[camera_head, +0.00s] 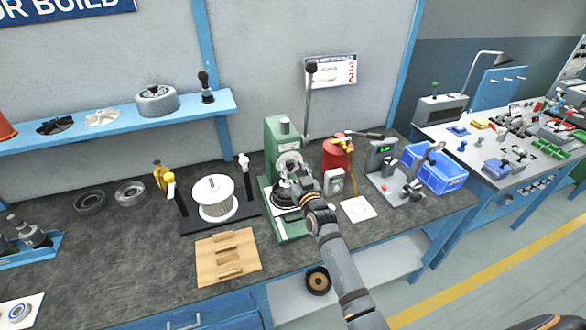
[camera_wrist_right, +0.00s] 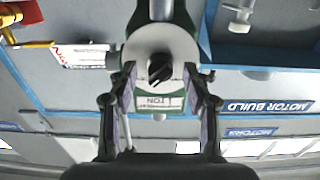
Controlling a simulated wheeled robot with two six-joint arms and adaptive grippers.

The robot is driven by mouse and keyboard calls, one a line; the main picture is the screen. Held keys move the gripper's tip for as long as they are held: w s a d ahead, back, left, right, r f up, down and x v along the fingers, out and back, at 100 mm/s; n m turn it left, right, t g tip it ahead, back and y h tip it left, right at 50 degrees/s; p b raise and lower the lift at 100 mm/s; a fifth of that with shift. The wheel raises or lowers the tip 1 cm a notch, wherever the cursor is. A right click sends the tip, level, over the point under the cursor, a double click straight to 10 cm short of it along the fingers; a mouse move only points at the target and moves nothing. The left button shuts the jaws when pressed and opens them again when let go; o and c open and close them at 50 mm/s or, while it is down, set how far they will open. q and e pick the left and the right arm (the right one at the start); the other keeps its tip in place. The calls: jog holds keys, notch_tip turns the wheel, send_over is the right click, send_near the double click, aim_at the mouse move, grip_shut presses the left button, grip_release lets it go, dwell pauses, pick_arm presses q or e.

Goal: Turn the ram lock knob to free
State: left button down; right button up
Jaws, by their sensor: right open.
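The green press (camera_head: 283,140) stands on the dark bench, with a long black-knobbed lever (camera_head: 311,68) rising beside it. In the right wrist view, a small black knob (camera_wrist_right: 160,68) sits slanted at the middle of a pale round face on the green press body (camera_wrist_right: 161,12). A white label (camera_wrist_right: 158,102) shows below the knob. My right gripper (camera_head: 298,181) is at the press front; in the head view it hides the knob. In the wrist view its open fingers (camera_wrist_right: 160,84) stand either side of the knob, apart from it. My left gripper is not in view.
A spool (camera_head: 215,198) on a black stand and a wooden board (camera_head: 227,257) are left of the press. A red canister (camera_head: 337,158), a gauge fixture (camera_head: 383,158) and a blue crate (camera_head: 436,170) are to its right. The bench's left middle is mostly clear.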

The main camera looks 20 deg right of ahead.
jog(key=shift+c, duration=0.4)
grip_shut()
jog(key=shift+f, duration=0.1)
jog(key=shift+a+f+n+b, duration=0.1)
jog(key=shift+f+n+b, duration=0.05)
jog(key=shift+n+b, duration=1.2)
jog(key=n+b, duration=0.1)
jog(key=n, duration=0.4)
jog(key=shift+b, duration=0.3)
jog(key=n+b, duration=0.1)
jog(key=n, duration=0.4)
jog(key=shift+a, duration=0.1)
jog(key=n+b, duration=0.1)
jog(key=n, duration=0.4)
jog(key=shift+n, duration=0.25)
